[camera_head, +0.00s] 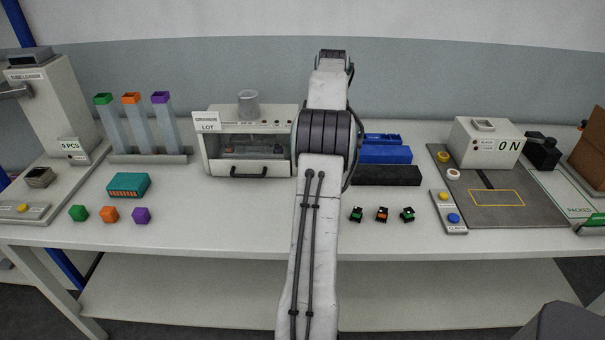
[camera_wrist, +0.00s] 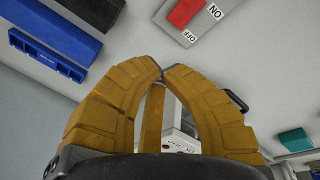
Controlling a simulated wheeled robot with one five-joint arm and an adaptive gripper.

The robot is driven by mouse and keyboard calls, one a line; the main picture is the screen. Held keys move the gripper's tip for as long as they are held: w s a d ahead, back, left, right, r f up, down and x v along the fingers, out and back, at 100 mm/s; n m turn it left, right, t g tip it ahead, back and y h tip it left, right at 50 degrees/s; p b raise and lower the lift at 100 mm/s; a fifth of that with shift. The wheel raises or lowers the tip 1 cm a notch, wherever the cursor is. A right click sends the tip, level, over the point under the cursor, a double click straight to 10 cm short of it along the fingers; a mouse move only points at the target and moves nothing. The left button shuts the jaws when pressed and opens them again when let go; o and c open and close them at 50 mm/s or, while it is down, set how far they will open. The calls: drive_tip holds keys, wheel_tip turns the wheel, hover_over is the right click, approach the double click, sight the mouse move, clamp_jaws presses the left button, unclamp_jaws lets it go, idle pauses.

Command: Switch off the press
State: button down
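My gripper (camera_wrist: 162,72) shows in the wrist view with its yellow fingers curved together and the tips meeting, with nothing seen held. A red switch (camera_wrist: 186,12) on a pale plate lies beyond the fingertips at the top, apart from them, with ON and OFF labels beside it. Its rocker position is hard to tell. In the head view my arm covers the gripper and the switch. No sign reads "press"; a white machine (camera_head: 228,115) labelled ORANGE LOT stands left of my arm, and a white box (camera_head: 487,128) at the right reads ON.
Blue bars (camera_head: 386,154) and a black bar (camera_head: 386,176) lie right of my arm, with several small connectors in front. A teal block (camera_head: 128,185), coloured cubes and upright tubes stand left. A tube loader (camera_head: 55,105) stands far left, a grey mat (camera_head: 510,208) at right.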

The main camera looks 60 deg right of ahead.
drive_tip(key=n, duration=0.2)
drive_tip(key=a+n, duration=0.1)
drive_tip(key=n, duration=0.1)
drive_tip(key=a+n+y, duration=0.1)
drive_tip(key=n, duration=0.2)
drive_tip(key=shift+s+r, duration=0.1)
drive_tip(key=shift+s, duration=0.1)
idle(0.4)
drive_tip(key=f+p, duration=0.1)
drive_tip(key=f, duration=0.3)
drive_tip(key=d+f+p, duration=0.1)
drive_tip(key=f+p, duration=0.1)
drive_tip(key=f, duration=0.3)
drive_tip(key=w+f+p, duration=0.1)
drive_tip(key=f+p, duration=0.1)
drive_tip(key=f, duration=0.3)
drive_tip(key=shift+d, duration=0.25)
